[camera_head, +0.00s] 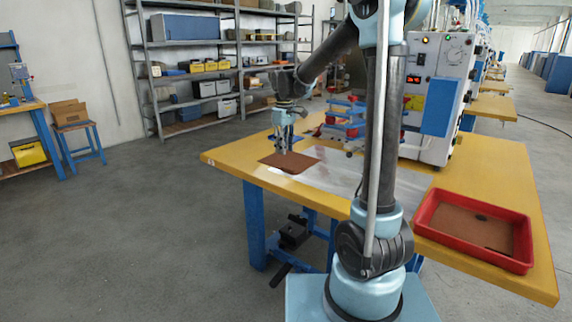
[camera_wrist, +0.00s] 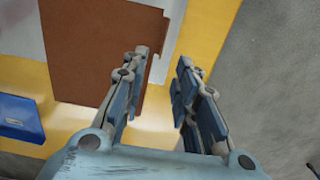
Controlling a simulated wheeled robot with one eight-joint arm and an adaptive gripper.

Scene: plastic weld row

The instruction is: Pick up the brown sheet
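The brown sheet (camera_head: 290,162) lies flat at the left end of the yellow table (camera_head: 480,160), partly over a pale grey panel. It also shows in the wrist view (camera_wrist: 98,45), where it fills the upper left. My gripper (camera_head: 284,150) points down over the sheet in the head view. In the wrist view my gripper (camera_wrist: 164,60) is open, with a clear gap between its fingers. One finger overlaps the sheet's right edge and the other is beyond that edge. Nothing is between the fingers. I cannot tell how high the fingertips are above the sheet.
A red tray (camera_head: 424,222) with brown material stands at the table's right front. A red and blue rack (camera_head: 345,120) stands behind the sheet. A blue object (camera_wrist: 20,118) shows at left in the wrist view.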

